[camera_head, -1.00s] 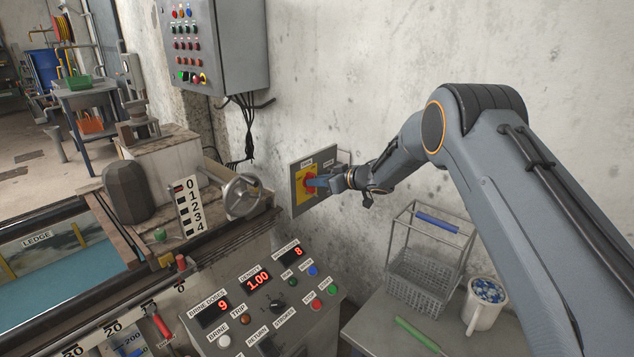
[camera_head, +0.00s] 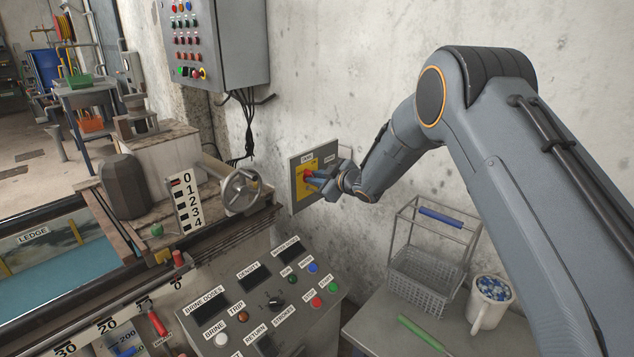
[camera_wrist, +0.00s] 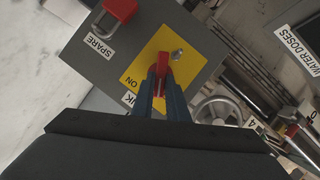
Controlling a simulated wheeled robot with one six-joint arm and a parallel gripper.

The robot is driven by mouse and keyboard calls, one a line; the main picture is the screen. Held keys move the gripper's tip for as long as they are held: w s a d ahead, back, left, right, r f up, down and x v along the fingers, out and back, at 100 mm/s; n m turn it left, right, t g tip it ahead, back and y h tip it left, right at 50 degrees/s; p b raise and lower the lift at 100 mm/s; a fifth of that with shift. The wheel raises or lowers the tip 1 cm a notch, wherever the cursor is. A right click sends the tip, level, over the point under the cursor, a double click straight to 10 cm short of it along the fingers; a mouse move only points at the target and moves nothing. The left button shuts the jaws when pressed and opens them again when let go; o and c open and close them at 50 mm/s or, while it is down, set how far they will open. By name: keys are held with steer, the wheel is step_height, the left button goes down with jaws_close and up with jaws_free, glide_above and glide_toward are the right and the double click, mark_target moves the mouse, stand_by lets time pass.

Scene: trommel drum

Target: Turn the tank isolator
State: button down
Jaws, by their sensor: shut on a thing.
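The tank isolator's red handle (camera_head: 308,175) sits on a yellow plate (camera_head: 303,190) on a grey wall panel (camera_head: 295,165). In the wrist view the red handle (camera_wrist: 163,66) stands between my blue fingertips, with ON printed on the yellow plate (camera_wrist: 135,78) beside it. My gripper (camera_head: 319,179) is shut on the handle; it also shows in the wrist view (camera_wrist: 162,88). My gripper body hides the lower part of the panel in the wrist view, and only the end of the tank label shows.
A red padlock-like part (camera_wrist: 120,9) is on the panel by the SPARE label. A handwheel (camera_head: 241,191) is left of the panel. Below are a control desk (camera_head: 262,300), a wire basket (camera_head: 425,280) and a white mug (camera_head: 488,300).

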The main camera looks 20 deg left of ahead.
steer(key=shift+s+a+f+n+t+y+b, duration=0.1)
steer(key=shift+s+f+n+t+y+b, duration=0.15)
steer(key=shift+n+t+b, duration=0.95)
steer(key=shift+s+f+n+t+y+b, duration=0.15)
steer(key=shift+f+n+t+b, duration=0.2)
steer(key=shift+n+b, duration=1.7)
steer(key=shift+s+a+f+n+t+y+b, duration=0.1)
steer(key=shift+f+n+t+y+b, duration=0.15)
steer(key=shift+n+t+b, duration=0.95)
steer(key=shift+n+g+b, duration=0.35)
steer(key=shift+g+b, duration=0.1)
steer(key=shift+b, duration=0.15)
steer(key=c, duration=1.7)
jaws_free()
steer(key=shift+c, duration=0.2)
steer(key=shift+d, duration=0.1)
steer(key=v, duration=0.7)
steer(key=shift+s+d, duration=0.15)
steer(key=shift+s, duration=0.1)
